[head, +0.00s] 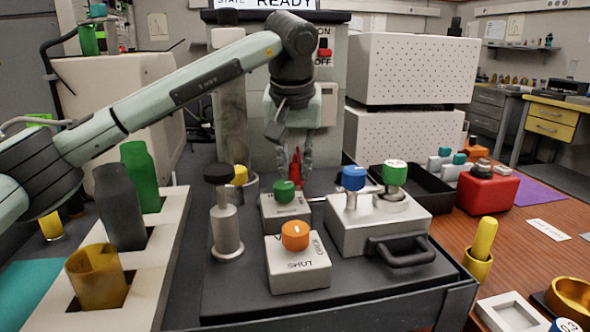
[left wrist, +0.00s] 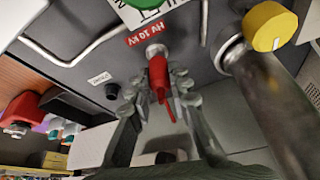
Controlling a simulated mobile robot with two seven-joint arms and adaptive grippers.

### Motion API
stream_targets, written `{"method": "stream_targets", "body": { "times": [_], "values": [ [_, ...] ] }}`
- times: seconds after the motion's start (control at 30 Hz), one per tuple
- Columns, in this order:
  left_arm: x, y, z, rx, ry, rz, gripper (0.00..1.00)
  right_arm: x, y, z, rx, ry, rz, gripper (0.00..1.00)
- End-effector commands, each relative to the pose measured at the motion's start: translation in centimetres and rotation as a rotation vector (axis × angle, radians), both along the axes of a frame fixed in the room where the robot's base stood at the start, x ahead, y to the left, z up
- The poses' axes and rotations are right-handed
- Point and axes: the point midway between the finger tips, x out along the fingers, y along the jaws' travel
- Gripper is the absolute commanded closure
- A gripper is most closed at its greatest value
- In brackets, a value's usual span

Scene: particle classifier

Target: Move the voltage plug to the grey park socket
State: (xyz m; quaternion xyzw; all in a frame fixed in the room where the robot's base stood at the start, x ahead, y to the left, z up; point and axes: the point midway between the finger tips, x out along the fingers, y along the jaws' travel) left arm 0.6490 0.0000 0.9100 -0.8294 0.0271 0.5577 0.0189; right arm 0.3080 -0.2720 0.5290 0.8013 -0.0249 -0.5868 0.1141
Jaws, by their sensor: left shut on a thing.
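The voltage plug is red. In the left wrist view the plug (left wrist: 158,78) stands with its end at a round metal socket (left wrist: 155,50) under a red "HV 10 KV" label; I cannot tell how deep it sits. My left gripper (left wrist: 155,92) has a finger on each side of the plug and is shut on it. In the head view the gripper (head: 293,158) points down behind the green-knob box, with the red plug (head: 295,168) between its fingers. A small dark round socket (left wrist: 112,91) beside a white label shows to the left; its label is not readable.
A metal post with a yellow cap (left wrist: 268,28) stands close to the gripper in the left wrist view. In the head view, a green-knob box (head: 285,207), an orange-knob box (head: 297,262) and a larger valve box (head: 375,222) stand in front. A black tray (head: 408,183) lies at right.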

Motion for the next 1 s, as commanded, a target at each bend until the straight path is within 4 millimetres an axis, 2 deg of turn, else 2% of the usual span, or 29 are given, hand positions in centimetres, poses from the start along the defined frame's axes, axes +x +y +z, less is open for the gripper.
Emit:
{"method": "stream_targets", "body": {
  "times": [0.23, 0.37, 0.6, 0.8, 1.0],
  "values": [
    [0.1, 0.0, 4.2, -0.003, -0.010, 0.002, 1.00, 0.2, 0.0, 0.0, 0.001, -0.003, 0.001, 1.00],
    [-0.9, 2.7, 5.4, -0.003, -0.010, 0.005, 1.00, 0.0, -0.1, -0.7, 0.000, 0.010, -0.001, 1.00],
    [-2.9, 7.0, 8.2, -0.002, -0.008, 0.003, 1.00, 0.0, 0.0, 0.4, -0.001, -0.004, -0.001, 1.00],
    [-3.9, 9.4, 9.8, -0.003, -0.007, 0.002, 1.00, -0.1, 0.1, 0.8, -0.001, -0.011, -0.001, 1.00],
    [-4.4, 10.5, 10.6, -0.003, -0.005, 0.000, 1.00, -0.2, 0.0, 0.7, -0.003, -0.007, -0.002, 1.00]
  ]
}}
